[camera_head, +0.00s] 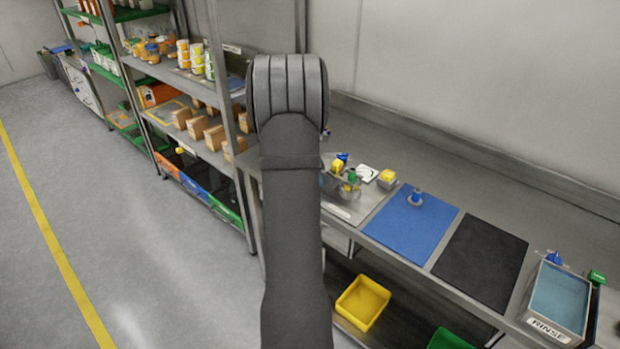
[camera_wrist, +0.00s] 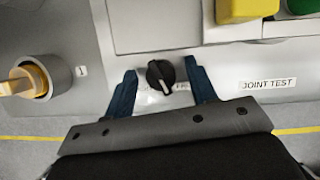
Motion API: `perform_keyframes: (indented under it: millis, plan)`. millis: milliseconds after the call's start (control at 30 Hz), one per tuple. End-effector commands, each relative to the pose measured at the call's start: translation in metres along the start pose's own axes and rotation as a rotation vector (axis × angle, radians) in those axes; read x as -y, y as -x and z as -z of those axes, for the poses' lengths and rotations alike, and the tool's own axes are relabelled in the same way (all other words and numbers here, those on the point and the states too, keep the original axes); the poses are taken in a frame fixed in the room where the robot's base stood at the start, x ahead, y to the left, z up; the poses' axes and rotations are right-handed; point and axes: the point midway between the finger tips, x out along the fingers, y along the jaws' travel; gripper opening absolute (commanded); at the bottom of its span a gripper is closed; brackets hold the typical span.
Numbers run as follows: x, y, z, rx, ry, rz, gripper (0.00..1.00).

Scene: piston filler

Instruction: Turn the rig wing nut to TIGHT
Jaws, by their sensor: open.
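In the wrist view, a round black knob (camera_wrist: 160,77) with a raised bar and a pale pointer mark sits on a grey panel. The mark points down and slightly right. Small lettering beside the knob is partly hidden and unreadable. My gripper (camera_wrist: 161,84) is open, with one blue finger on each side of the knob and gaps between. A yellow winged handle (camera_wrist: 22,82) in a round collar is at the left, beside a "1" label. No label names either one as the wing nut. In the head view my arm hides the gripper and the knob.
A "JOINT TEST" label (camera_wrist: 268,83) is right of the knob. A yellow block (camera_wrist: 247,10) stands above. In the head view, the bench holds a blue mat (camera_head: 410,228), a black mat (camera_head: 480,262) and a rinse tub (camera_head: 548,327). Shelves (camera_head: 165,70) stand at the left.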

Motion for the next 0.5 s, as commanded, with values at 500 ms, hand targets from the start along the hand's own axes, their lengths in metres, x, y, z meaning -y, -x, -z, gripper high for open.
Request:
perform_keyframes:
  millis: [500]
  plan:
    - [0.0001, -0.0028, 0.0, 0.0, 0.0, 0.0, 0.14]
